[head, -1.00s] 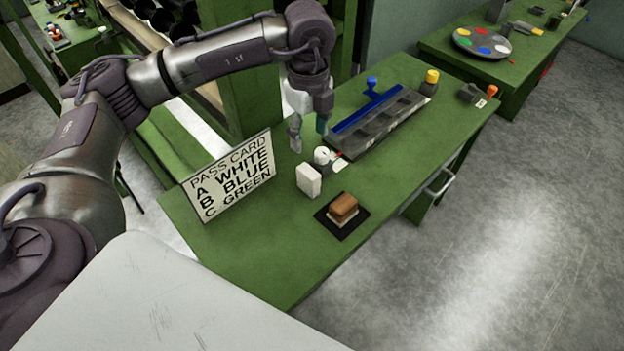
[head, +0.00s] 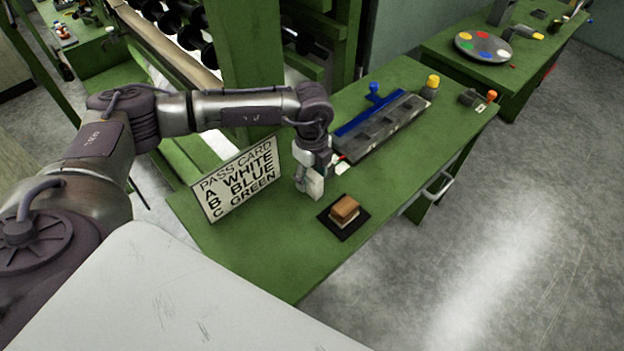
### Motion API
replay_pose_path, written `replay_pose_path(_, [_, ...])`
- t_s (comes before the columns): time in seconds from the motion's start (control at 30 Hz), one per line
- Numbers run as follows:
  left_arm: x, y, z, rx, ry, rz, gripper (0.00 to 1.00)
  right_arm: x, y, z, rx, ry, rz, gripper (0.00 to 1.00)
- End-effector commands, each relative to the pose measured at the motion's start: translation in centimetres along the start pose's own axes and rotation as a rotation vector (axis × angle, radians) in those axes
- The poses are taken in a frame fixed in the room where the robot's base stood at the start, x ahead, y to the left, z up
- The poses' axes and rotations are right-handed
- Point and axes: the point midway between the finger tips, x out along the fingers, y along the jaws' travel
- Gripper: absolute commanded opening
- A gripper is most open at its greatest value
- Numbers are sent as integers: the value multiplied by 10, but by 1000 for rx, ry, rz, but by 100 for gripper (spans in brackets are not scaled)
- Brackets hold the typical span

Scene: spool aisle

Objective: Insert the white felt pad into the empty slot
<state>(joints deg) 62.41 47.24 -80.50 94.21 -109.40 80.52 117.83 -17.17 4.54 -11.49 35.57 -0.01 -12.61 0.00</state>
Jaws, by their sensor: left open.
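A white upright block (head: 315,188), which looks like the white felt pad, stands on the green bench. My left gripper (head: 309,186) is open and low at this block, its fingers partly covering it. I cannot tell whether the fingers touch it. The long grey slotted holder (head: 385,128) lies behind and to the right, with a blue strip along its back edge. Its slots look dark, and I cannot make out which one is empty. A small flat white piece (head: 342,169) lies at the holder's near end. My right gripper is not in view.
A pass card (head: 238,180) reading white, blue, green stands left of the gripper. A brown-topped block (head: 345,208) sits on a black mat (head: 331,220) to the right. A yellow-topped item (head: 432,82) stands beyond the holder. The bench's near part is clear.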

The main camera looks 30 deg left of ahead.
Motion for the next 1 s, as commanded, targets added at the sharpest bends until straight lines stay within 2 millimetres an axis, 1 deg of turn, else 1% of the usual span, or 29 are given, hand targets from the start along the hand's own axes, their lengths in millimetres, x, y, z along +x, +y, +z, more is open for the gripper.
replay_pose_path(0.17, [0,0,0,1,0,-1,58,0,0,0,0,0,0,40])
replay_pose_path(0.27, [0,0,0,1,0,-1,43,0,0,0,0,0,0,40])
replay_pose_path(0.5, [0,0,0,1,1,-1,3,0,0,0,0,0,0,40])
replay_pose_path(0.53, [0,0,0,1,1,-1,0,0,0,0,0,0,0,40])
replay_pose_path(0.83, [-2,0,0,1,1,-2,0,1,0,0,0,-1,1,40])
replay_pose_path(1.0, [-14,-1,0,1,1,-5,0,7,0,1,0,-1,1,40])
